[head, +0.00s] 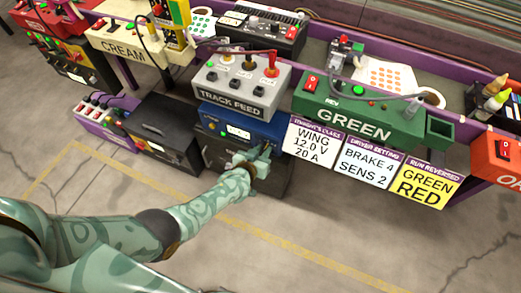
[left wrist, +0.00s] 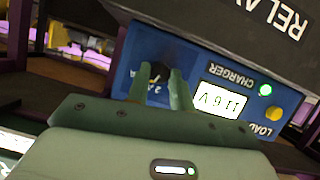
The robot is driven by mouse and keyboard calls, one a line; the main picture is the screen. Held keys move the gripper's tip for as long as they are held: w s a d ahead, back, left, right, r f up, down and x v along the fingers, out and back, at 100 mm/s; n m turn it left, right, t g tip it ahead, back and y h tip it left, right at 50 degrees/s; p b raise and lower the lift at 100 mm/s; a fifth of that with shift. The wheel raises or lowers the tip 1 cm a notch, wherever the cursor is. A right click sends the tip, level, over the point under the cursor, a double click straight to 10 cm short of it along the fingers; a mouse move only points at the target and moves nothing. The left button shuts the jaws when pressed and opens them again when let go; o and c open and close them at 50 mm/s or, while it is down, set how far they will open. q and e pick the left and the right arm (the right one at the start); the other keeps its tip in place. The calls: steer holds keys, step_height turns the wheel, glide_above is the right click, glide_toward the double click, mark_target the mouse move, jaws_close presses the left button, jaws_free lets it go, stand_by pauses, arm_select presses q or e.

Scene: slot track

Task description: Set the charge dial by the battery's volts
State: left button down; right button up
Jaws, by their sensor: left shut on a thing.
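The blue charger (head: 240,125) sits under the grey track feed box, and my left arm reaches to its front. In the left wrist view the charger panel (left wrist: 140,50) carries a lit display (left wrist: 219,100) that seems to read 11.6 V, turned in the picture. A dark dial (left wrist: 160,72) is beside the display, with a small mark like "2 A" near it. My left gripper (left wrist: 158,88) is shut on the dial, and its fingers hide part of it. My right gripper is not in view.
The track feed box (head: 238,104) stands above the charger. A black case (head: 165,125) is left. The floor in front is clear.

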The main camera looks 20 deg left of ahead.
arm_select(q)
steer(key=shift+d+f+m+y+b, duration=0.15)
steer(key=shift+m+y+b, duration=0.2)
steer(key=shift+m+y, duration=0.75)
steer(key=shift+d+m+y+b, duration=0.25)
steer(key=shift+m+y, duration=0.45)
steer(key=shift+m, duration=0.8)
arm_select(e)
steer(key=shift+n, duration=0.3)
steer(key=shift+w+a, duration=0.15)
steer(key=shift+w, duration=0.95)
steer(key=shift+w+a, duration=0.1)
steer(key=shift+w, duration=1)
arm_select(q)
steer(key=shift+a, duration=0.1)
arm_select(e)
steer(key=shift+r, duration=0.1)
arm_select(q)
steer(key=c, duration=1.2)
jaws_free()
steer(key=shift+c, duration=0.2)
